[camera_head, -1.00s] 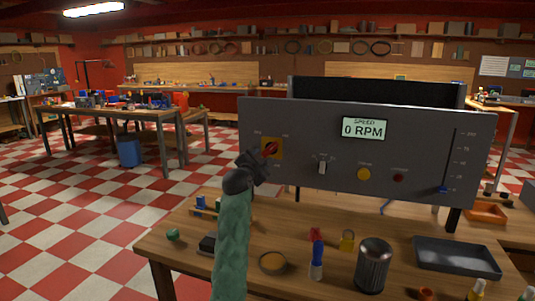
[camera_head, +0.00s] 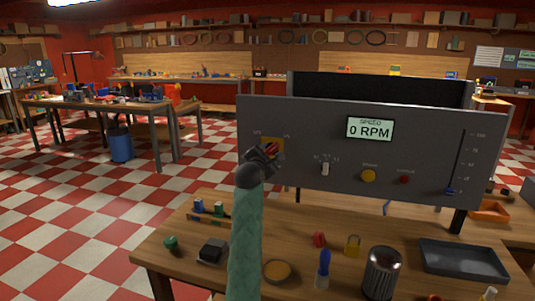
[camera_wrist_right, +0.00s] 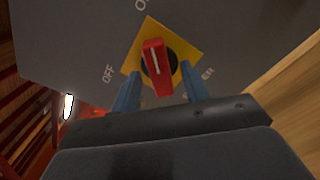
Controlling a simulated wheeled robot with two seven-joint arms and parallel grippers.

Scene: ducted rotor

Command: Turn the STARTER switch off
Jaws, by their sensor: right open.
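The grey control panel (camera_head: 310,180) stands on the bench and its display reads 0 RPM. A red rotary knob (camera_wrist_right: 157,68) on a yellow plate (camera_wrist_right: 132,60) sits at the panel's left; it also shows in the head view (camera_head: 272,148), partly covered by my gripper. Its pointer lies near upright in the wrist view, with the OFF label (camera_wrist_right: 109,74) to its left. A label ending in "ER" is partly hidden. My right gripper (camera_wrist_right: 161,82) is open, its blue fingers on either side of the knob; contact is unclear. My left gripper is not in view.
The panel also carries a white toggle (camera_head: 325,169), a yellow button (camera_head: 368,175), a red lamp (camera_head: 404,180) and a slider (camera_head: 450,190).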

